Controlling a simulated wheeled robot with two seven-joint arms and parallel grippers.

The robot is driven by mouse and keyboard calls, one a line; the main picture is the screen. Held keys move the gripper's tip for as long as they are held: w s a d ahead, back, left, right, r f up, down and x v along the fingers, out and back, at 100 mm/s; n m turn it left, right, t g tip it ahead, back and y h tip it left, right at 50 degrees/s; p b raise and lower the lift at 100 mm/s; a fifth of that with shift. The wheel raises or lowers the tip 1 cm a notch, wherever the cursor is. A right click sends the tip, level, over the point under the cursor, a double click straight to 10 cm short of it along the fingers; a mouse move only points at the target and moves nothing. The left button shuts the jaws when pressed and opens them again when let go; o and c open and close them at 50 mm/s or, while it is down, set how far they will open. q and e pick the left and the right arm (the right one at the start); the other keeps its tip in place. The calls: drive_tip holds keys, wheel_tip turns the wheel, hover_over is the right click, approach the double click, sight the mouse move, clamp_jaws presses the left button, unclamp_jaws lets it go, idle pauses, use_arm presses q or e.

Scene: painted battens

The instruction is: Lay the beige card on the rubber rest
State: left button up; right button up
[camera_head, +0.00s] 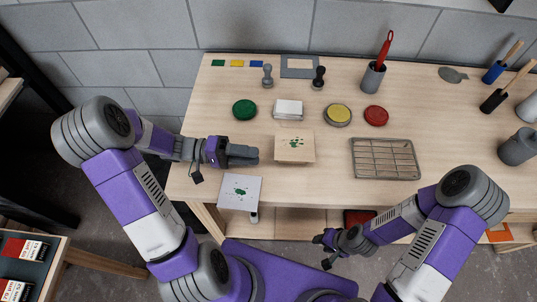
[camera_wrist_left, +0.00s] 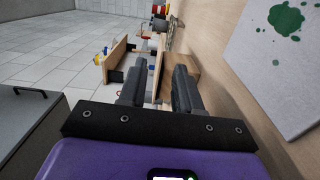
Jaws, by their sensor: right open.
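The beige card (camera_head: 294,143) has a green print. In the left wrist view my left gripper's fingers (camera_wrist_left: 159,84) stand apart with nothing clearly held. A wooden block (camera_wrist_left: 180,68) shows past them. My right gripper (camera_head: 322,240) is open and empty, in front of the table edge. I cannot tell surely which thing is the rubber rest.
A pale grey card (camera_head: 240,191) with green marks overhangs the front edge. A grey wire rack (camera_head: 385,158) lies to the right. A green pad (camera_head: 244,110), a yellow pad (camera_head: 338,114) and a red pad (camera_head: 376,116) lie behind. Cups with tools stand far right.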

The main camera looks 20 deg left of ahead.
use_arm(q)
drive_tip(key=shift+v, duration=1.8)
